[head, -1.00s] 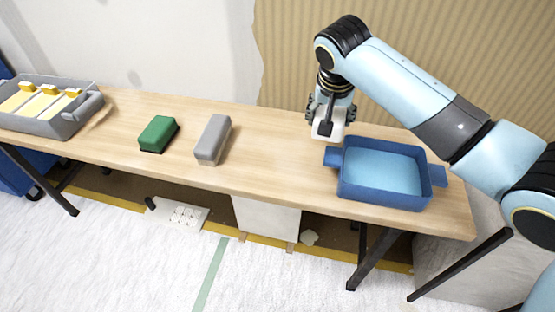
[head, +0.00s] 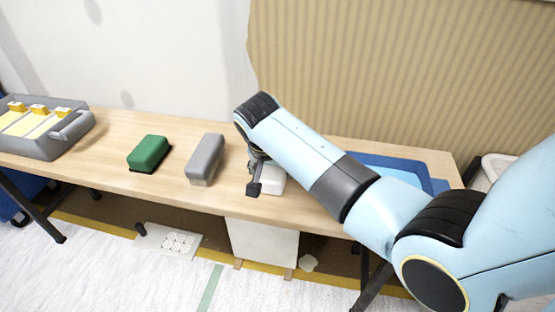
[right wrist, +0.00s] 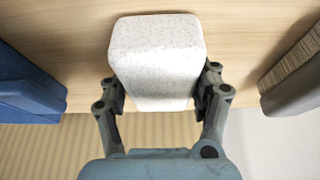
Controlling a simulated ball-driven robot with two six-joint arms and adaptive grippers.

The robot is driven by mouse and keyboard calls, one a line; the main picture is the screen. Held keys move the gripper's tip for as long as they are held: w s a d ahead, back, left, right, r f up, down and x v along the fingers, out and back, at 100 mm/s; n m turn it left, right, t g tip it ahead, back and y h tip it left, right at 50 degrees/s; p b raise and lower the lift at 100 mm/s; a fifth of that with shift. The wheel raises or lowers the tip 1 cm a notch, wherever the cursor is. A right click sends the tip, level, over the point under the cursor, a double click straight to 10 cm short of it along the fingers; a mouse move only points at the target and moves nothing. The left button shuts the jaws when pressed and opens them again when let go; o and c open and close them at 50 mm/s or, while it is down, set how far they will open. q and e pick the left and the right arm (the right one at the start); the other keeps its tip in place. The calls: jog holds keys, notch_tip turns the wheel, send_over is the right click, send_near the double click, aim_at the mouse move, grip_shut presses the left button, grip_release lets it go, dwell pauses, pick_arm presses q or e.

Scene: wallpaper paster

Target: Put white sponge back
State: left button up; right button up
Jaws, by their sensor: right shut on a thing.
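The white speckled sponge (right wrist: 157,50) is between the fingers of my right gripper (right wrist: 160,93) in the right wrist view. In the head view, my right gripper (head: 262,174) is shut on the white sponge (head: 273,179), which is partly hidden by the gripper and arm. The sponge is at or just above the wooden table (head: 115,180), between the grey block and the blue tray. I cannot tell if it touches the table. My left gripper is out of view.
A grey block (head: 205,158) with a bristly underside and a green block (head: 149,153) stand left of the sponge. The blue tray (head: 437,186) is at the right, mostly behind my arm. A grey bin (head: 40,147) with yellow contents is at the far left.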

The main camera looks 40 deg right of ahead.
jog(key=shift+f, duration=0.1)
jog(key=shift+f, duration=0.15)
jog(key=o, duration=1.2)
jog(key=shift+o, duration=0.2)
